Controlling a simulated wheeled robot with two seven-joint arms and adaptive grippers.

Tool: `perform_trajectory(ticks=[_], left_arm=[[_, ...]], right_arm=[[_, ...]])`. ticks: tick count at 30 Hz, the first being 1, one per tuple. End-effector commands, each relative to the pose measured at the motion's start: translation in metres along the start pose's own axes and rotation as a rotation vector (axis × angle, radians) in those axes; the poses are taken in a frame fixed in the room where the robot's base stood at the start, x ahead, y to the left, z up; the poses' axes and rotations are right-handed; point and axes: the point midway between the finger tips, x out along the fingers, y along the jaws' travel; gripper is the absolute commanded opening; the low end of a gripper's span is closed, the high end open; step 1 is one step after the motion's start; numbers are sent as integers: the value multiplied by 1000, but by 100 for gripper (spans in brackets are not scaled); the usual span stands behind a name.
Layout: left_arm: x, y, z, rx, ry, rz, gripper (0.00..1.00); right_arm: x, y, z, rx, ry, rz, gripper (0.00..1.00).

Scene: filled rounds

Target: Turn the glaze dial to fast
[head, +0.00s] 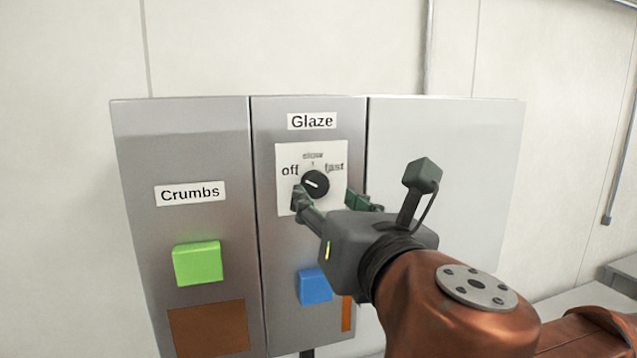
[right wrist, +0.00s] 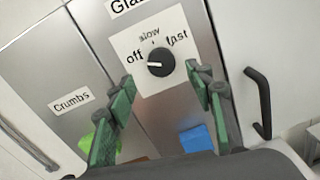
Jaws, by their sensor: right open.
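The glaze dial (head: 315,184) is a round black knob with a white pointer line on a white plate (head: 338,153) marked off, slow and fast. Its pointer is turned toward the off side. The dial also shows in the right wrist view (right wrist: 160,62), with its pointer line toward the left, near off. My right gripper (head: 336,203) is open just in front of the plate, below the dial. In the right wrist view its green-padded fingers (right wrist: 163,83) are spread, with the dial beyond and between them, apart from both. My left gripper is in neither view.
A green button (head: 198,263) sits under the Crumbs label (head: 190,193) on the left panel. A blue button (head: 315,287) is below the dial, partly behind my right gripper. A black bar handle (right wrist: 260,100) is at the right in the right wrist view.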

Motion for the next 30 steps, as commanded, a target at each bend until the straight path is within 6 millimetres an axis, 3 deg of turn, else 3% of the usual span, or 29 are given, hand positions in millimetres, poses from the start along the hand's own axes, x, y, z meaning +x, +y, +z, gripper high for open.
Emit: perform_trajectory(ticks=[6,12,19,22,30], left_arm=[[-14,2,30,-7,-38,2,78],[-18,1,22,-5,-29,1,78],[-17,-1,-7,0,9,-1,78],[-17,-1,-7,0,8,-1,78],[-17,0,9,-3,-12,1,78]], right_arm=[[35,-2,1,1,3,-6,48],[53,-1,1,1,0,-2,48],[57,-1,0,0,1,-1,48],[57,-1,0,1,1,0,48],[57,0,0,1,1,1,29]])
